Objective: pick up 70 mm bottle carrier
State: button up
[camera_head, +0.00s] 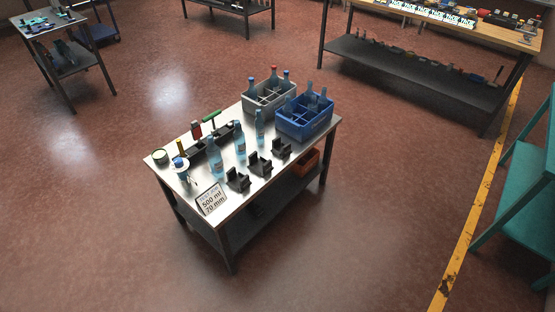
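A steel-topped table (228,205) stands in the middle of the room. A small sign (212,201) on its near corner reads "500 ml 70 mm". Three small black holders (260,166) stand in a row behind the sign, along the right-hand edge. A grey divided crate (262,107) and a blue divided crate (306,128) stand at the far end, each with several bottles in it. The frame does not show for certain which of these is the 70 mm bottle carrier. My gripper is not in view.
Several clear blue bottles (240,143) stand mid-table. A green-handled tool (211,117), a dark tray and a small round tin (160,156) lie along the left edge. An orange bin (305,163) sits on the lower shelf. Floor around the table is free.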

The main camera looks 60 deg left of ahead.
aim_at(260, 163)
jog(key=u, duration=0.2)
jog(key=i, duration=0.75)
jog(key=u, duration=0.75)
jog(key=i, duration=0.5)
jog(key=u, duration=0.75)
jog(key=i, duration=0.4)
jog(key=u, duration=0.2)
jog(key=k, duration=0.95)
jog(key=u, duration=0.15)
jog(key=i, duration=0.55)
